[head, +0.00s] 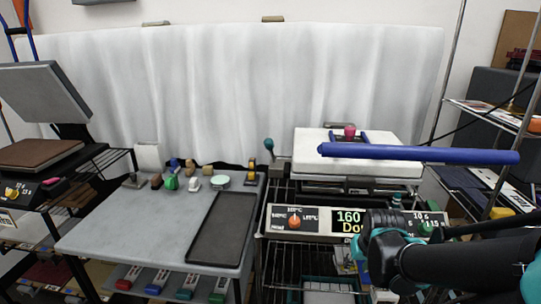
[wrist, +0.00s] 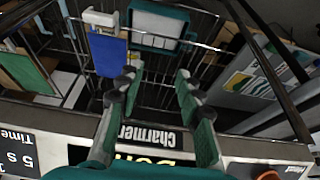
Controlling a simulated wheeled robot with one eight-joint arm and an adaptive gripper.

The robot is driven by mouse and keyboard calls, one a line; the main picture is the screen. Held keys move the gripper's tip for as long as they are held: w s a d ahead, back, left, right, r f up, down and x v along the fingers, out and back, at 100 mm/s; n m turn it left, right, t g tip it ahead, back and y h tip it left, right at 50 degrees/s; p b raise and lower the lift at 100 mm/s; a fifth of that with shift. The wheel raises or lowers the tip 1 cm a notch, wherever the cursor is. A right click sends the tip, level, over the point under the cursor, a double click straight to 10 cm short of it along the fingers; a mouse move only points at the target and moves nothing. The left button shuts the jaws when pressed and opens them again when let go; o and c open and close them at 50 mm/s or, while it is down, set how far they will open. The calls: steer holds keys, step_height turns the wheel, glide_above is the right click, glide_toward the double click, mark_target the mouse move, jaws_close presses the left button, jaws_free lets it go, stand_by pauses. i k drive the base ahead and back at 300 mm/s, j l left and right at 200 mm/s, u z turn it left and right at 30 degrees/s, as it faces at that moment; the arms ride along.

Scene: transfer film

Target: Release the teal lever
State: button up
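A lever with a teal ball knob (head: 269,145) stands upright at the left side of the heat press (head: 300,148) in the head view. The press is closed, with its long blue handle (head: 420,153) lying across above it. My gripper (head: 378,225) is in front of the press's control panel, to the right of and below the teal lever, apart from it. In the wrist view my gripper's fingers (wrist: 155,78) are spread with nothing between them. The teal lever is not recognisable in the wrist view.
The control panel (head: 322,221) has an orange knob and a lit display, partly hidden by my gripper. A grey table (head: 130,235) with a dark tray (head: 222,228) and small coloured objects stands left of the press. Shelves (head: 500,130) stand at the right.

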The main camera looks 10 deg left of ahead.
mark_target(268, 143)
steer(key=k, duration=0.4)
steer(key=u, duration=1.65)
